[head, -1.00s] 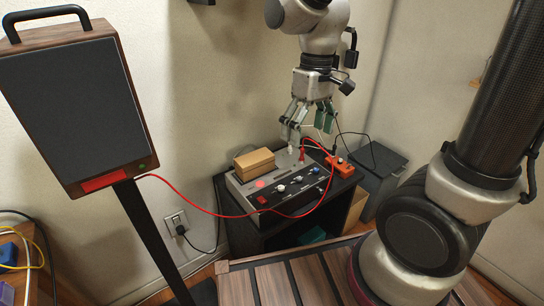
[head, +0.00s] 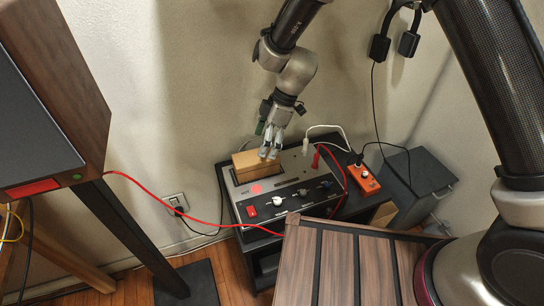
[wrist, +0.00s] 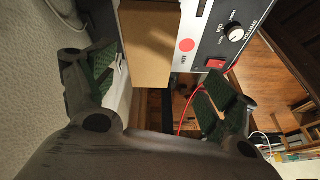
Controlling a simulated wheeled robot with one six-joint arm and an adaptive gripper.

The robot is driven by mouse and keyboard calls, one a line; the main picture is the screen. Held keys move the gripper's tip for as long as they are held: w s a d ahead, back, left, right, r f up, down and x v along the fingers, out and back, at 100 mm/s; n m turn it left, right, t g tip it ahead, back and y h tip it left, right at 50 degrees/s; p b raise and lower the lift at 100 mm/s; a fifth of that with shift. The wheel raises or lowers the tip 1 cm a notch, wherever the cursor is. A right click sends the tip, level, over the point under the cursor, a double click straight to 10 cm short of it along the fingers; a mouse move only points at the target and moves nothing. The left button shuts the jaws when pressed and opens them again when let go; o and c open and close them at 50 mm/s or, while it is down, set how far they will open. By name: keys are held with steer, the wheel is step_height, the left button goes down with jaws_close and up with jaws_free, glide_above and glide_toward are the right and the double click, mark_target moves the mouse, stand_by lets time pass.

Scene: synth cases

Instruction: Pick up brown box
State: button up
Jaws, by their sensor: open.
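The brown box (head: 256,162) sits on the back left part of a grey control unit with knobs. In the wrist view the brown box (wrist: 150,42) lies between my open fingers, ahead of their tips. My gripper (head: 270,152) is at the right end of the box in the head view, and its fingertips overlap the box's edge there. In the wrist view my gripper (wrist: 152,85) has its green-padded fingers spread wide, with nothing held. I cannot tell whether a finger touches the box.
The control unit (head: 285,201) stands on a black cabinet (head: 262,262) by the wall. An orange pedal (head: 364,179) with cables is at its right. A red cable (head: 150,192) runs left to a speaker (head: 60,70) on a stand. A wooden slatted surface (head: 340,265) is in front.

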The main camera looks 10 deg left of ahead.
mark_target(256, 156)
steer(key=shift+w+a+n, duration=0.15)
steer(key=shift+w+n, duration=0.05)
steer(key=shift+n, duration=1)
steer(key=shift+a+f, duration=0.1)
steer(key=shift+f, duration=0.2)
steer(key=x, duration=0.7)
steer(key=shift+w+a+f, duration=0.1)
steer(key=shift+w+a, duration=0.2)
steer(key=c, duration=1.2)
